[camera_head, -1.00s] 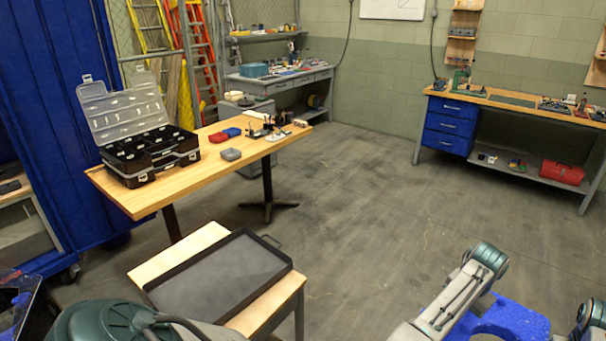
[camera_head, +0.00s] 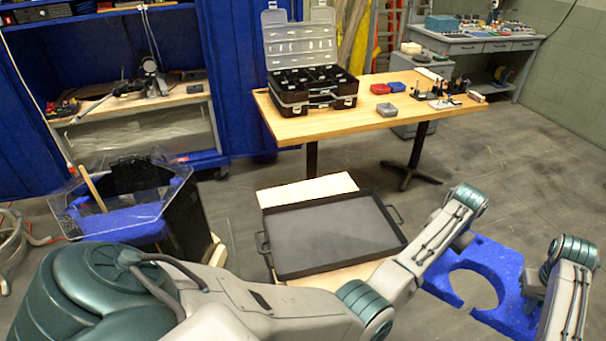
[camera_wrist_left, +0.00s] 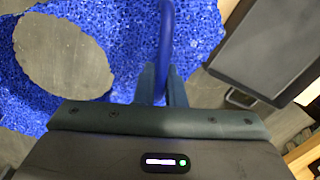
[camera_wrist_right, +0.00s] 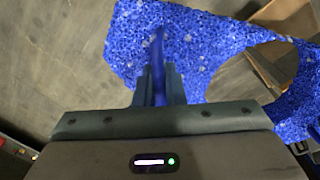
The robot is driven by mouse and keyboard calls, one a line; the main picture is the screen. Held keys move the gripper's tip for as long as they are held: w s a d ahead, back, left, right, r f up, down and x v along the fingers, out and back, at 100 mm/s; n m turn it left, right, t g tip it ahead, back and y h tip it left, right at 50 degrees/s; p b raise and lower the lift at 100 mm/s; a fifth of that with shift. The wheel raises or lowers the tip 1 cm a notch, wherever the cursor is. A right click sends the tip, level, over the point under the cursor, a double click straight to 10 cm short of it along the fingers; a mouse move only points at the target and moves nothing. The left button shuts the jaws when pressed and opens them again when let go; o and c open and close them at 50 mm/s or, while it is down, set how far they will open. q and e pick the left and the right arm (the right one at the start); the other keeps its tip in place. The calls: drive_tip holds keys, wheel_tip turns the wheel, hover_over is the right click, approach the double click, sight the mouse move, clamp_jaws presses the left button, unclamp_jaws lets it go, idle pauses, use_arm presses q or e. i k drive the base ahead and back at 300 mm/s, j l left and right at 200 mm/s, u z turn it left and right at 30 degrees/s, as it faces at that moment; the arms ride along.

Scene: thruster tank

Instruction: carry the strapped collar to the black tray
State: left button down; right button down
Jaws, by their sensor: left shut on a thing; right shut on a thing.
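The collar (camera_head: 503,262) is a speckled blue foam piece with a round opening, at the lower right of the head view, right of the tray and off the floor. My left gripper (camera_wrist_left: 162,88) is shut on a blue strap (camera_wrist_left: 166,45) of the collar, with the foam just beyond the fingers. My right gripper (camera_wrist_right: 160,88) is shut on another blue strap (camera_wrist_right: 158,62) at the collar's other side. The black tray (camera_head: 330,235) looks empty and lies on a small wooden table; its edge shows in the left wrist view (camera_wrist_left: 265,45).
A long wooden table (camera_head: 345,122) with a black organizer case (camera_head: 312,88) stands behind the tray. A clear-sided bin (camera_head: 130,200) with blue contents stands left. Open floor lies at the right. My left arm crosses in front of the tray's near side.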

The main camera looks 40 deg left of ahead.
sight(330, 232)
drive_tip(key=i+l+u, duration=0.15)
drive_tip(key=u, duration=0.25)
drive_tip(key=i+l+u, duration=0.1)
drive_tip(key=u, duration=0.3)
drive_tip(key=l+u, duration=0.7)
drive_tip(key=i+l+u, duration=0.1)
drive_tip(key=u, duration=0.15)
drive_tip(key=l, duration=0.1)
